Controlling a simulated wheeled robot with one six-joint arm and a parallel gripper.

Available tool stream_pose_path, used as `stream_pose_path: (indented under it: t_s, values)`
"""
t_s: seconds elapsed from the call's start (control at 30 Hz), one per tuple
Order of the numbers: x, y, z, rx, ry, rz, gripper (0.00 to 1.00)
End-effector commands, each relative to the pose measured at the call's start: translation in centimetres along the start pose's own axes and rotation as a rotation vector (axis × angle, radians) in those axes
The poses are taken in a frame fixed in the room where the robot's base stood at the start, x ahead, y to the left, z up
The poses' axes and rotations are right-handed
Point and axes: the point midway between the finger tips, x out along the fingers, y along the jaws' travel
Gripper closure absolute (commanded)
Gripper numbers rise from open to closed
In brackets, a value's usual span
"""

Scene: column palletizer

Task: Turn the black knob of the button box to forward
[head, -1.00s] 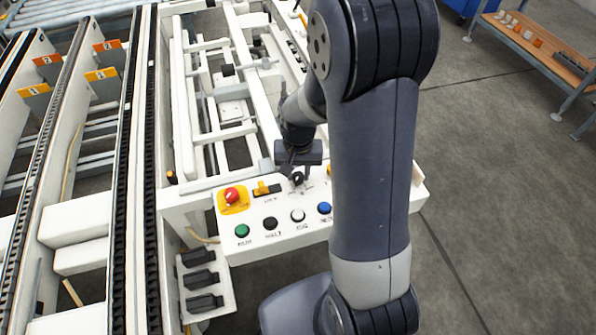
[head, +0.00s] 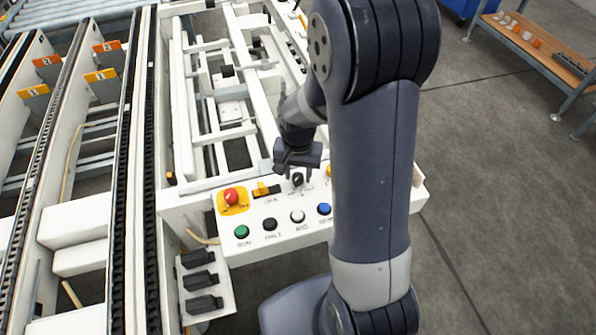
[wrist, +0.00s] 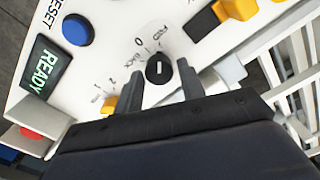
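The black knob (head: 297,179) stands on the white button box (head: 325,236), behind the white button. In the wrist view the knob (wrist: 159,70) has a white line pointing up in the picture, roughly toward the FWD lettering; the 0 and BACK marks lie left of that. My gripper (wrist: 160,76) is open, with one finger on each side of the knob and visible gaps to it. The knob is at about the fingertips and shows no clear contact. In the head view my gripper (head: 297,166) is just above the knob.
A red emergency button (head: 231,196) on yellow, an orange-and-black switch (head: 266,190), and green (head: 242,232), black (head: 269,224), white (head: 297,216) and blue (head: 324,209) buttons share the box. A READY display (wrist: 46,64) is near. White frame bars (head: 225,178) stand behind it.

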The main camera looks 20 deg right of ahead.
Motion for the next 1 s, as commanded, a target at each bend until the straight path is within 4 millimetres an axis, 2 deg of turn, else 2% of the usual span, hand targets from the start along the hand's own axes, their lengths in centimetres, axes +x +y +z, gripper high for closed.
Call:
stream_pose_path:
  t_s: [0.03, 0.13, 0.47, 0.57, 0.9, 1.0]
  values:
    - [0.0, 0.0, 0.0, 0.000, 0.000, 0.000, 0.58]
    - [0.0, 0.0, 0.0, -0.001, 0.000, 0.000, 0.50]
    - [-0.6, 0.0, 0.0, -0.002, 0.001, 0.000, 0.50]
    - [-1.9, 0.0, -0.1, -0.002, 0.003, -0.001, 0.50]
    - [-8.5, 0.0, -0.1, -0.001, 0.004, -0.002, 0.50]
    - [-9.8, 0.0, 0.0, -0.001, 0.002, 0.000, 0.50]
